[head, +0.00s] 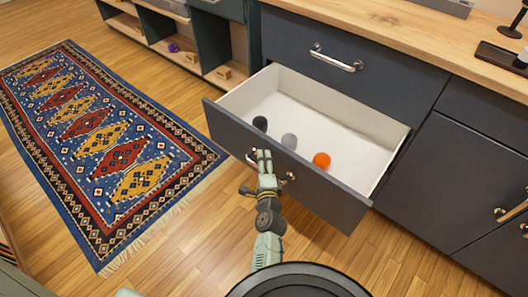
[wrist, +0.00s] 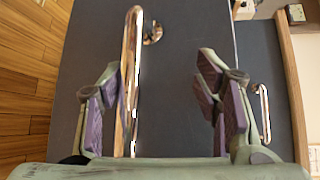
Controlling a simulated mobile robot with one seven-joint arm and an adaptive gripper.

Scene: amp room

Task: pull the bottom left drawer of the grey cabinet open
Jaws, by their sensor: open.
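The grey cabinet's bottom left drawer (head: 287,167) is pulled well out in the head view, its white inside showing. Its chrome bar handle shows on both sides of my gripper (head: 265,157) in the head view. In the wrist view the handle (wrist: 131,80) runs upright between my open fingers (wrist: 160,68), close to the left finger and well apart from the right one. Whether the left finger touches the handle I cannot tell. The grey cabinet (head: 440,180) carries a closed upper drawer (head: 340,75) above the open one.
Inside the drawer are a black ball (head: 260,123), a grey ball (head: 289,141) and an orange ball (head: 321,160). A patterned rug (head: 95,140) lies on the wood floor to the left. A wooden countertop (head: 400,30) tops the cabinet. Bare floor surrounds my arm.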

